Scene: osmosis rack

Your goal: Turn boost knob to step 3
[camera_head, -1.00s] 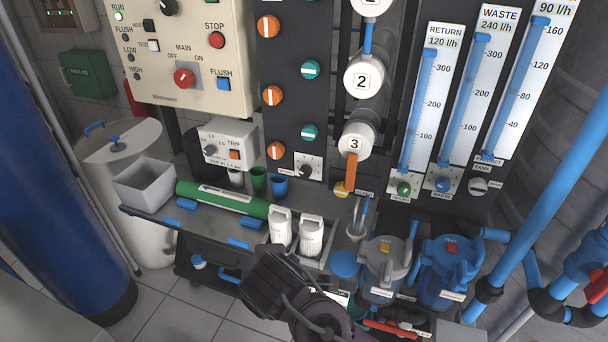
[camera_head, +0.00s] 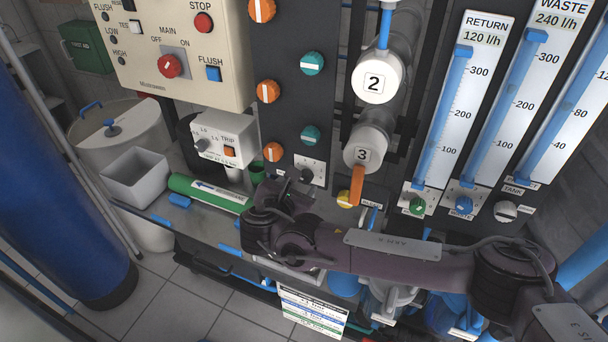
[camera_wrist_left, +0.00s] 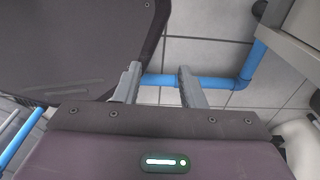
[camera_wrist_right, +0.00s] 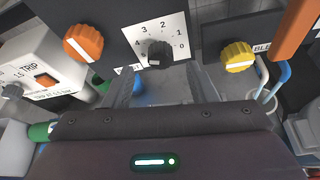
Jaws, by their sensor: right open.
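The boost knob (camera_wrist_right: 159,54) is a small black knob on a white dial plate (camera_wrist_right: 150,30) numbered 0 to 5, in the right wrist view. In the head view the knob (camera_head: 307,175) sits low on the dark panel. My right gripper (camera_wrist_right: 163,82) is open, its two fingers pointing toward the knob, one on each side below it, apart from it as far as I can tell. In the head view its hand (camera_head: 275,210) is just below-left of the knob, fingertips hard to see. My left gripper (camera_wrist_left: 158,82) is open and empty above the floor.
An orange knob (camera_wrist_right: 83,44) and a yellow knob (camera_wrist_right: 238,57) flank the dial. An orange lever (camera_head: 357,185) hangs right of it. The white TRIP box (camera_head: 222,137) and green tube (camera_head: 205,190) are to the left.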

